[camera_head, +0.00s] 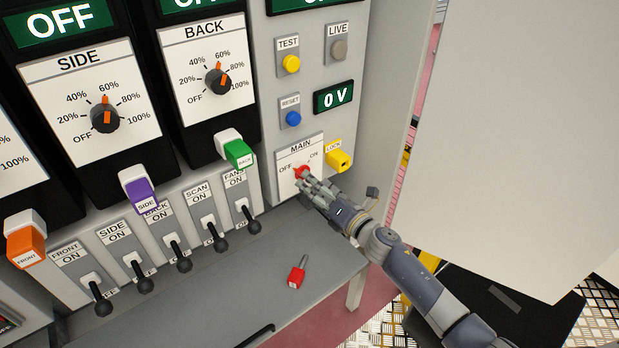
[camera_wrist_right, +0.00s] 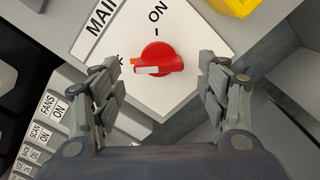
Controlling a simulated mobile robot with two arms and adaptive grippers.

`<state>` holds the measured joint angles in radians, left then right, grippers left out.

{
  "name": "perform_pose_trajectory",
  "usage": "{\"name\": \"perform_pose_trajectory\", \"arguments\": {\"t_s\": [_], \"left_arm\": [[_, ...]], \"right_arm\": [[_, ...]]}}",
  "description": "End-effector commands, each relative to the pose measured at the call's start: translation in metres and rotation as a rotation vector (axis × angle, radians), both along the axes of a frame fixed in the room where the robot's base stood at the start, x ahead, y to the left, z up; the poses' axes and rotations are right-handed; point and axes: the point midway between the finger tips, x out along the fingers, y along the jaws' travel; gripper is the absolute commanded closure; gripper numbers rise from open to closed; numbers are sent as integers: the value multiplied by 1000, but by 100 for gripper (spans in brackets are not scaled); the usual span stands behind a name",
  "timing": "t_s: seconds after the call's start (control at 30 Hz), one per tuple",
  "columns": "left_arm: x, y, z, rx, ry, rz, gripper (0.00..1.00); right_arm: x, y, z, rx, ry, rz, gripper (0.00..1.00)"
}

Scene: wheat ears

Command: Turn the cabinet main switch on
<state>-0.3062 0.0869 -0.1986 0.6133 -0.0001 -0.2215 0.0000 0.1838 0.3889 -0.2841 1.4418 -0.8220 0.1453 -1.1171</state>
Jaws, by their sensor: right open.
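The main switch is a red rotary knob (camera_head: 302,172) on a white MAIN plate (camera_head: 286,183) at the lower right of the cabinet front. In the right wrist view the red knob (camera_wrist_right: 160,57) has its orange and white mark pointing left, away from the ON label (camera_wrist_right: 157,11); the label on that side is mostly hidden by a finger. My right gripper (camera_head: 312,185) is at the knob. In its wrist view the open fingers (camera_wrist_right: 155,78) stand on either side of the knob with gaps, and no contact shows. My left gripper is not in view.
A yellow LOCK block (camera_head: 338,157) sits just right of the plate. A red-handled key (camera_head: 297,273) lies on the grey shelf below. Several black toggle levers (camera_head: 212,237) line the panel to the left. The display (camera_head: 334,97) reads 0 V.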

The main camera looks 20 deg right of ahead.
Motion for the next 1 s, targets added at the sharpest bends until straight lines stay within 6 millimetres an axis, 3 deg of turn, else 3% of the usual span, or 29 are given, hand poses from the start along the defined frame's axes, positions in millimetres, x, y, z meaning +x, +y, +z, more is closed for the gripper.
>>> {"name": "perform_pose_trajectory", "arguments": {"t_s": [0.23, 0.6, 0.8, 1.0], "left_arm": [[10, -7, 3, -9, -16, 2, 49], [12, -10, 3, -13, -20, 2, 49], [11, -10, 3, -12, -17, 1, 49], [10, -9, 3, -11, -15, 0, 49]], "right_arm": [[25, 9, 0, 1, 0, 1, 32], [28, 11, -1, 1, 1, 1, 32], [28, 11, -1, 1, 1, 1, 76], [28, 11, 0, 4, 2, 1, 76]]}}
